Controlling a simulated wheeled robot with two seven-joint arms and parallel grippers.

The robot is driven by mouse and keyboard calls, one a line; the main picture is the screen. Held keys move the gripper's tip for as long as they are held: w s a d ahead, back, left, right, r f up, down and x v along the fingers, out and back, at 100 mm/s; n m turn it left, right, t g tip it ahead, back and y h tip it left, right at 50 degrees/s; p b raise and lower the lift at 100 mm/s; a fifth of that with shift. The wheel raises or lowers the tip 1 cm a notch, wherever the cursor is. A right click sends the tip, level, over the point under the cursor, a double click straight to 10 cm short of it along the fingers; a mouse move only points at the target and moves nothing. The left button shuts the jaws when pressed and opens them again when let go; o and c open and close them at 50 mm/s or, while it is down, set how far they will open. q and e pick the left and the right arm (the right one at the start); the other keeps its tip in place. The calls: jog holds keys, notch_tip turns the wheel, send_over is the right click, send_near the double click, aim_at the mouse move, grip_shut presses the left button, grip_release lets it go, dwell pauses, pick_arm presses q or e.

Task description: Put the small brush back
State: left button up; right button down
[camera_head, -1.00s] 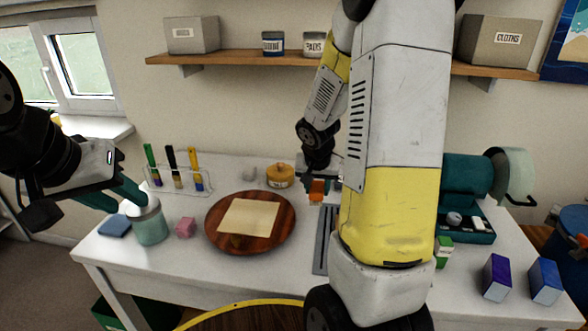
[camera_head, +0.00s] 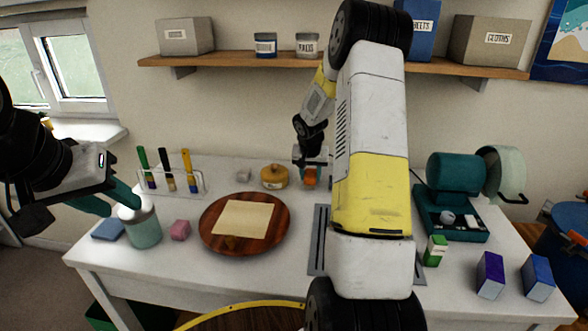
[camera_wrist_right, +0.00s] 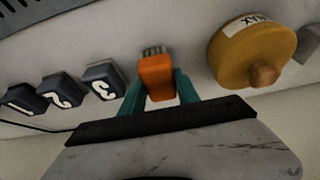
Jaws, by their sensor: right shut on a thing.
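My right gripper (camera_wrist_right: 160,88) is shut on a small orange brush-like thing (camera_wrist_right: 157,77) with grey bristles at its far end. In the head view this orange thing (camera_head: 310,177) is at the back of the table, right of the yellow wax pot (camera_head: 274,178). I cannot tell whether it touches the surface. My left gripper (camera_head: 122,208) has its green fingers apart by the pale green jar (camera_head: 143,229), with nothing visible between them. A clear rack (camera_head: 200,183) at the back left holds a green, a black and a yellow brush.
Black blocks numbered 1, 2 and 3 (camera_wrist_right: 103,82) stand left of the orange thing in the wrist view. A round wooden board (camera_head: 278,231) with a cream sheet (camera_head: 243,218) lies mid-table. A teal machine (camera_head: 455,203) stands at the right. My right arm hides part of the table.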

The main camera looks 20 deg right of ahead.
jog(key=shift+f, duration=0.25)
jog(key=c, duration=0.9)
grip_release()
jog(key=shift+r, duration=0.3)
jog(key=s+a+r+n+t+y, duration=0.1)
jog(key=s+a+r, duration=0.4)
jog(key=s+r, duration=0.45)
jog(key=s+a+r+n, duration=0.1)
jog(key=s+a+r, duration=0.3)
jog(key=s+r, duration=0.55)
jog(key=s+a+r+n+y, duration=0.1)
jog(key=s+a+r+n, duration=0.1)
jog(key=s+a, duration=0.2)
jog(key=s+a+r+n+t+y, duration=0.1)
jog(key=s+a, duration=0.4)
jog(key=s, duration=0.6)
notch_tip(320, 180, up, 2)
jog(key=shift+r+n+y, duration=0.15)
jog(key=shift+n+y, duration=0.25)
jog(key=shift+y, duration=0.2)
